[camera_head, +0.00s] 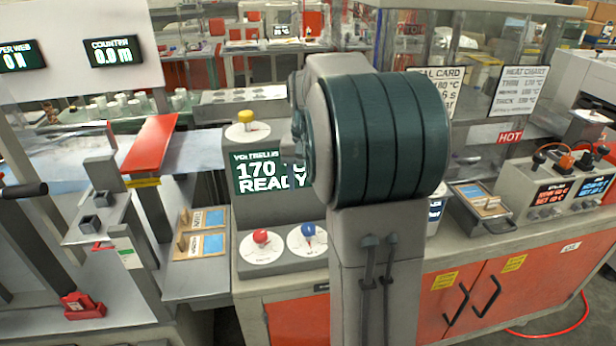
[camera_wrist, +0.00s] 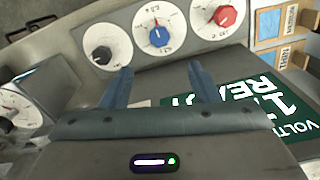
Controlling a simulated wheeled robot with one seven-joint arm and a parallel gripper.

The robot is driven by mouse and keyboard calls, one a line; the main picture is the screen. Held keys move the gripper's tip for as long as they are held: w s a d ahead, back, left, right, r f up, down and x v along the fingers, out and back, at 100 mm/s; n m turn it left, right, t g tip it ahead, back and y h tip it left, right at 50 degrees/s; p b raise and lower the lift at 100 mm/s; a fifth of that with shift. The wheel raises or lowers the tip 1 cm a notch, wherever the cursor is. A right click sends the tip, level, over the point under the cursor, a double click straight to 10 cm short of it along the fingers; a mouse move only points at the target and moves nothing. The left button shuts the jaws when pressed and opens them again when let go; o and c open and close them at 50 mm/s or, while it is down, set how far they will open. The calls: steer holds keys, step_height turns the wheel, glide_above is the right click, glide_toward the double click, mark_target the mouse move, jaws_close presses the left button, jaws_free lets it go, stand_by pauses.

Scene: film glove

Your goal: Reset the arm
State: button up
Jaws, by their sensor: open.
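My gripper (camera_wrist: 160,82) shows in the wrist view with its two blue-grey fingers apart and nothing between them. Beyond the fingertips is a grey panel with dials: a blue knob (camera_wrist: 158,37), a red knob (camera_wrist: 226,16) and a black knob (camera_wrist: 102,55). I cannot tell how far the fingertips are from the panel, but no knob is between them. In the head view my arm's large green and grey link fills the middle and hides the gripper. The red knob (camera_head: 260,236) and blue knob (camera_head: 308,229) show left of it.
A green display (camera_head: 262,172) reading 170 and READY stands behind the knobs, with a yellow knob (camera_head: 245,117) above. A red bar (camera_head: 150,143) and small trays are at left. A control box (camera_head: 568,185) and a HOT sign (camera_head: 510,137) are at right, above orange cabinets (camera_head: 490,295).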

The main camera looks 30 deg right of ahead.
steer(key=shift+r, duration=0.55)
